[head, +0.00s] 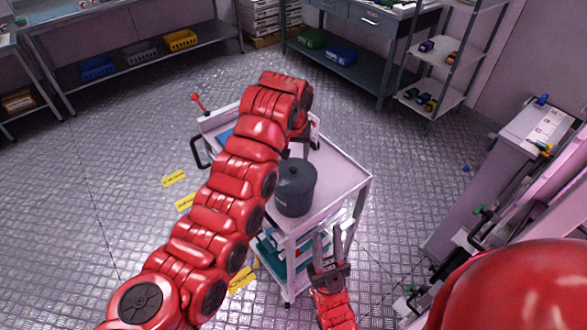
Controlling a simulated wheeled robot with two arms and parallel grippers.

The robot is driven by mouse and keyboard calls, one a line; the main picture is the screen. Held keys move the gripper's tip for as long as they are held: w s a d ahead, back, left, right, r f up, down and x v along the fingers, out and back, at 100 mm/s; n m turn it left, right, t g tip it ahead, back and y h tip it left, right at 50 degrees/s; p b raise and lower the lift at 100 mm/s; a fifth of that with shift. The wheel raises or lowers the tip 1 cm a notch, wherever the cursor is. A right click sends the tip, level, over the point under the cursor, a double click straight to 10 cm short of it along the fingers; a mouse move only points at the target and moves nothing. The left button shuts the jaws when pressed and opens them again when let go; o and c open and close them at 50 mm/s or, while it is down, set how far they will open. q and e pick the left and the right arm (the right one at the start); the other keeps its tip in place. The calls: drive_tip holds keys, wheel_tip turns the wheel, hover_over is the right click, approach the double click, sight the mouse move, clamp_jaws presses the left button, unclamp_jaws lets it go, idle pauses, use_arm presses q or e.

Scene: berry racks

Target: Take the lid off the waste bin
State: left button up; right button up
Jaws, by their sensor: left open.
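The waste bin (295,198) is a dark grey cylinder standing upright on the top of a white cart. Its dark grey lid (302,175) sits on top of it. My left arm reaches over the cart and bends down, partly hiding the cart top. My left gripper (295,158) is open, just above the lid; its fingertips are small and dark here, and I cannot tell whether they touch the lid's knob. My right gripper (327,238) points up with its two fingers apart, empty, in front of the cart and below the bin.
The white cart (345,181) has lower shelves with teal items and a black handle (198,152) at the left. A blue item (226,136) lies on its top. Yellow floor labels (174,178) lie to the left. Open floor surrounds the cart; a shelf rack (436,94) stands behind right.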

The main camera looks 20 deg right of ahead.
sight(294, 168)
use_arm(q)
drive_tip(key=shift+w+d+f, duration=0.1)
drive_tip(key=shift+w+f, duration=0.05)
drive_tip(key=shift+f, duration=0.55)
drive_tip(key=shift+f+p, duration=0.25)
drive_tip(key=shift+p, duration=0.25)
drive_tip(key=p+x, duration=0.2)
drive_tip(key=x, duration=0.1)
drive_tip(key=shift+f, duration=0.3)
drive_tip(key=shift+w+f, duration=0.2)
drive_tip(key=shift+f, duration=0.45)
clamp_jaws()
